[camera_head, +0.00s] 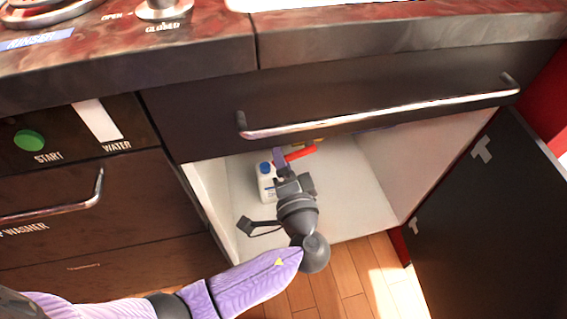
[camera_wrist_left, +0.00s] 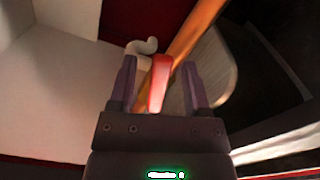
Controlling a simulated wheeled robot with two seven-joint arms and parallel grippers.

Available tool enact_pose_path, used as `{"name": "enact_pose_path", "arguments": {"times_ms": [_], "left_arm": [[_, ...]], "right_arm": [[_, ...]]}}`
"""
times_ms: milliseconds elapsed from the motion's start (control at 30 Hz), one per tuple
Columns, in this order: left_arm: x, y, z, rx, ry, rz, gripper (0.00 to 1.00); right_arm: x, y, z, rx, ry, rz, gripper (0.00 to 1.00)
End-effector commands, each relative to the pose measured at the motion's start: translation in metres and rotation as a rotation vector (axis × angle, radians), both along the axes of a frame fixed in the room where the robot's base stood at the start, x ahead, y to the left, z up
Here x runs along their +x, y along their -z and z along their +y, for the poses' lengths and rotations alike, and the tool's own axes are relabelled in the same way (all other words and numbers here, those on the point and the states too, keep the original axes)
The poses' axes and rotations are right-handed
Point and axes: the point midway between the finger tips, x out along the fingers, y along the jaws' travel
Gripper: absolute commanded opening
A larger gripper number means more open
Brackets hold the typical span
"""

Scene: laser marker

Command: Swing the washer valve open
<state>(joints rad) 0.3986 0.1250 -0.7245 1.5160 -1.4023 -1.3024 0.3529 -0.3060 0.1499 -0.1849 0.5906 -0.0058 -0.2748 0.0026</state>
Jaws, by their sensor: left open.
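The washer valve's red lever (camera_head: 300,153) shows inside the open cabinet under the counter. It also shows in the left wrist view (camera_wrist_left: 158,84), standing upright in the picture, in front of an orange-brown pipe (camera_wrist_left: 190,35). My left gripper (camera_head: 283,162) reaches into the cabinet at the lever. In the left wrist view its two fingers (camera_wrist_left: 158,68) are open, one on each side of the red lever, with a gap visible on both sides. The valve body is mostly hidden by the gripper. My right gripper is not in view.
A white bottle with a blue cap (camera_head: 267,185) stands just left of my gripper in the cabinet. The cabinet door (camera_head: 490,200) hangs open at the right. A closed drawer with a metal handle (camera_head: 380,112) is directly above. A pale curved pipe (camera_wrist_left: 141,48) is behind the lever.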

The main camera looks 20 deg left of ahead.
Motion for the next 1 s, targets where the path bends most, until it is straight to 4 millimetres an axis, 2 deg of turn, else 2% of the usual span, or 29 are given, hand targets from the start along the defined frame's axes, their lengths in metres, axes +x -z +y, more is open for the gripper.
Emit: {"name": "enact_pose_path", "arguments": {"times_ms": [100, 400, 1000], "left_arm": [[-0.0001, -0.0005, -0.0001, 0.000, 0.000, 0.000, 0.62], [-0.0004, -0.0003, -0.0004, 0.000, 0.000, 0.000, 0.00], [-0.0006, 0.0001, -0.0005, 0.000, 0.000, 0.001, 0.00]], "right_arm": [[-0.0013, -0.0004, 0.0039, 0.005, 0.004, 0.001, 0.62], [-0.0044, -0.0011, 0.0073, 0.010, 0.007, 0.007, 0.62], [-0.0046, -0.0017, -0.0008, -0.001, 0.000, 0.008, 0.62]]}}
